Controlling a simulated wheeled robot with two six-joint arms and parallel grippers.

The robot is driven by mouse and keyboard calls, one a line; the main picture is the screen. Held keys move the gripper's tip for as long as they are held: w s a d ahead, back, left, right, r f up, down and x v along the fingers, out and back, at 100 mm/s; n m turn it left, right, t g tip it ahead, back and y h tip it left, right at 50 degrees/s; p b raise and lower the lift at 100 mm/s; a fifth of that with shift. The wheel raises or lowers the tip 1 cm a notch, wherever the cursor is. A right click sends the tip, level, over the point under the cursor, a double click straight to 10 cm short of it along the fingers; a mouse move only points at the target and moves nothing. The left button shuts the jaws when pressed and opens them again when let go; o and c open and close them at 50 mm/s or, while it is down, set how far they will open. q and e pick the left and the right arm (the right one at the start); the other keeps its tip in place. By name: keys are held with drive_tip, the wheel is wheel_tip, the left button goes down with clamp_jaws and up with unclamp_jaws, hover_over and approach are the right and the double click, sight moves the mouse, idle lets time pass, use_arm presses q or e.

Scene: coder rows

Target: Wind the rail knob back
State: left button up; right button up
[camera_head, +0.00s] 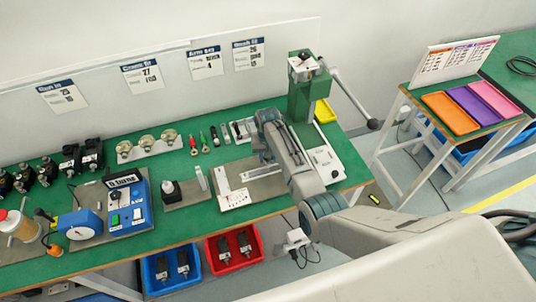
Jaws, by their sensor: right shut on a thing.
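My right arm reaches in from the lower right over the green bench (190,218). Its wrist bends down over a flat grey plate with a rail (262,173). My right gripper (264,157) is small and partly covered by my arm; it is low at the plate's far side and shut on what appears to be the rail knob. The knob itself is hidden by the jaws, so its turn cannot be told. A white L-shaped piece with marks (233,199) lies at the plate's left end. My left gripper is not in view.
A green column press (303,95) with a long lever stands behind my arm. Blue (160,277) and red (222,262) bins sit below the front edge.

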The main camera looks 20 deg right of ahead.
drive_tip(key=shift+r+m+p, duration=0.1)
drive_tip(key=shift+m+p, duration=0.2)
drive_tip(key=shift+m, duration=0.5)
drive_tip(key=o, duration=1)
wheel_tip(320, 180, up, 11)
drive_tip(key=shift+f+b, duration=0.15)
drive_tip(key=shift+b, duration=1.1)
drive_tip(key=shift+f, duration=0.1)
